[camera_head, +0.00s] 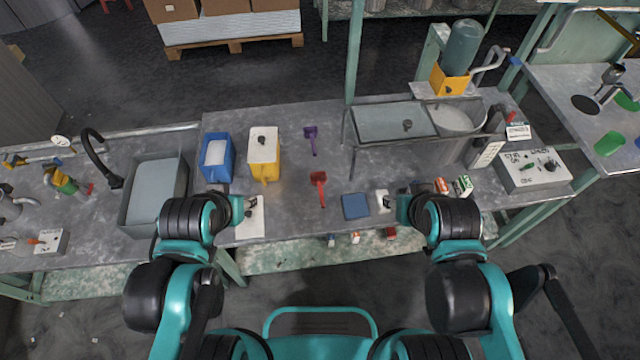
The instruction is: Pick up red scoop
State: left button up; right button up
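A red scoop (318,183) lies on the grey worktable, near the middle, its handle pointing toward me. My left gripper (249,206) is at the table's front edge, to the left of the scoop and apart from it, over a white sheet or pad. My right gripper (388,203) is to the right of the scoop, past a blue square, and also apart from it. Both grippers are small in this view, and I cannot make out how far their fingers are spread.
A purple scoop (311,139) lies behind the red one. A yellow container (264,152) and a blue container (217,158) stand to the left. A blue square (355,206) lies at the front right. A grey tub (155,188) is far left. Table around the red scoop is clear.

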aim_at(317, 178)
jog(key=l+u, duration=0.3)
jog(key=l, duration=0.15)
jog(key=k+l+u, duration=0.15)
jog(key=l+u, duration=0.15)
jog(key=l, duration=0.15)
jog(key=k+l+u, duration=0.25)
jog(key=l, duration=0.2)
jog(key=i, duration=0.1)
